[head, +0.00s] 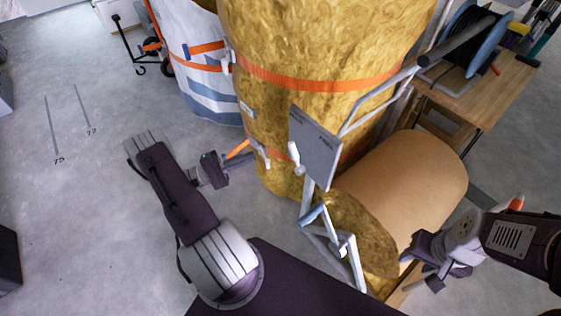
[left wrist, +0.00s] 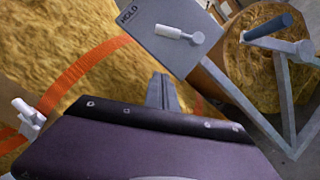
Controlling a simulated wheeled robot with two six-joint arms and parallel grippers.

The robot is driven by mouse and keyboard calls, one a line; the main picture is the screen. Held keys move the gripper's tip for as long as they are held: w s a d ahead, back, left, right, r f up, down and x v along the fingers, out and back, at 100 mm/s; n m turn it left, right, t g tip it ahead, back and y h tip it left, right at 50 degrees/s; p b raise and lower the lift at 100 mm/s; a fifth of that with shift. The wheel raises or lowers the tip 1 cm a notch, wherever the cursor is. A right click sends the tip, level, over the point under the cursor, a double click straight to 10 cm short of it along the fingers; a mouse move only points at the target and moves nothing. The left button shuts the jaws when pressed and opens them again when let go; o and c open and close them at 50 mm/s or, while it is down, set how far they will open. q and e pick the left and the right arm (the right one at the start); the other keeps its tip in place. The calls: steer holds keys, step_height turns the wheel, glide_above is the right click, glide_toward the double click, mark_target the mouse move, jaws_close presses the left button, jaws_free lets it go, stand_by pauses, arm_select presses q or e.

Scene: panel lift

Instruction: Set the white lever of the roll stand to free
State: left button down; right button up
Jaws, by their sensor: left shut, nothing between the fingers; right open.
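The white lever (head: 294,153) is mounted on the grey plate (head: 318,150) of the roll stand (head: 308,200). In the left wrist view the lever (left wrist: 173,32) points left from its pivot, towards the side of the plate (left wrist: 165,55) marked HOLD. My left gripper (head: 244,159) is shut and empty, to the left of the plate and apart from the lever. In the left wrist view its fingers (left wrist: 162,92) show below the plate. My right gripper (head: 412,266) is open and empty, beside the lower front of the brown roll (head: 415,195).
Tall yellow-brown insulation rolls (head: 320,45) with orange straps stand behind the plate. A blue-handled crank or bar (head: 312,215) sticks out below it. A wooden bench (head: 490,90) with a cable reel is at the upper right.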

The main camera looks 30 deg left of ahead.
mark_target(295, 155)
arm_select(q)
steer(key=shift+w+d+r, duration=0.1)
steer(key=w+d+r+b, duration=0.1)
steer(key=d, duration=0.2)
steer(key=w+d+r+b, duration=0.1)
steer(key=w+d, duration=0.1)
steer(key=d, duration=0.1)
steer(key=w+d+r+b, duration=0.1)
steer(key=d+r, duration=0.1)
steer(key=d, duration=0.1)
steer(key=shift+w+d, duration=0.3)
steer(key=shift+w, duration=0.1)
steer(key=shift+r, duration=0.1)
